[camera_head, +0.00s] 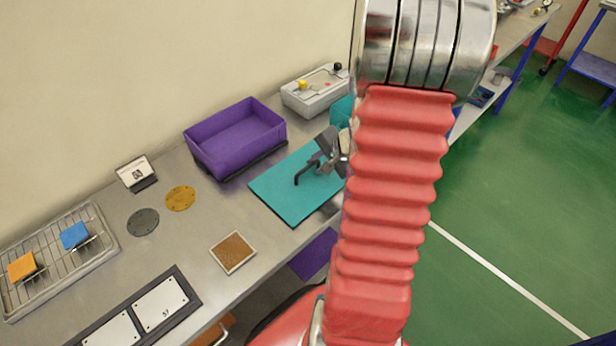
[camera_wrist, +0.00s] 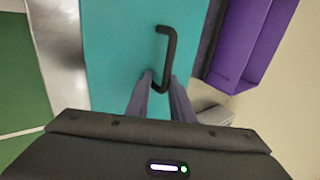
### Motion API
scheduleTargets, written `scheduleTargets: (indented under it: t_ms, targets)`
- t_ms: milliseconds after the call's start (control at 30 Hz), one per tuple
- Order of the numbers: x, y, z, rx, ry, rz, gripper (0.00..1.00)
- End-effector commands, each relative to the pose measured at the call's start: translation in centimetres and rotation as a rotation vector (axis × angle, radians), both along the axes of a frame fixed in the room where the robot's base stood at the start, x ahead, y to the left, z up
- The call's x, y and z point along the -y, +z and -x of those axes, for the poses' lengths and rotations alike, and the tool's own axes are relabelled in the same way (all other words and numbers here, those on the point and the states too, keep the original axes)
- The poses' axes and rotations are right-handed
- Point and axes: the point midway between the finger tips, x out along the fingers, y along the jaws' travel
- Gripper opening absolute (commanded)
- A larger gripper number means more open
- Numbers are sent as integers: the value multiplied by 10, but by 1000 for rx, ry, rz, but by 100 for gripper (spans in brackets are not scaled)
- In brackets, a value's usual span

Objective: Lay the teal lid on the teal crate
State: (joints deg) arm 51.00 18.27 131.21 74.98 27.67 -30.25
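The teal lid (camera_head: 283,197) is a flat panel with a dark bar handle; it lies level over the bench near its front edge. It fills the middle of the wrist view (camera_wrist: 115,50), with the handle (camera_wrist: 168,60) running up the picture. My gripper (camera_wrist: 161,76) is at the handle's near end, its fingers on either side and a gap showing between them, so it looks open. In the head view my gripper (camera_head: 318,160) is over the lid's right part. The teal crate (camera_head: 342,111) is mostly hidden behind my arm.
A purple crate (camera_head: 235,143) stands close behind the lid, left of a grey control box (camera_head: 314,92). A purple panel (camera_head: 315,255) is below the bench edge. A wire rack (camera_head: 60,255), round discs and a brown square (camera_head: 233,252) lie to the left.

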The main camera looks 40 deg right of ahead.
Motion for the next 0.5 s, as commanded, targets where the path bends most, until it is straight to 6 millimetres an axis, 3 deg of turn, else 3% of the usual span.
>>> scheduleTargets:
  t_ms: [233, 500]
  targets:
    - [-4, -5, 2, -9, 3, -7, 1]
    - [-4, -4, 3, -10, 4, -7, 0]
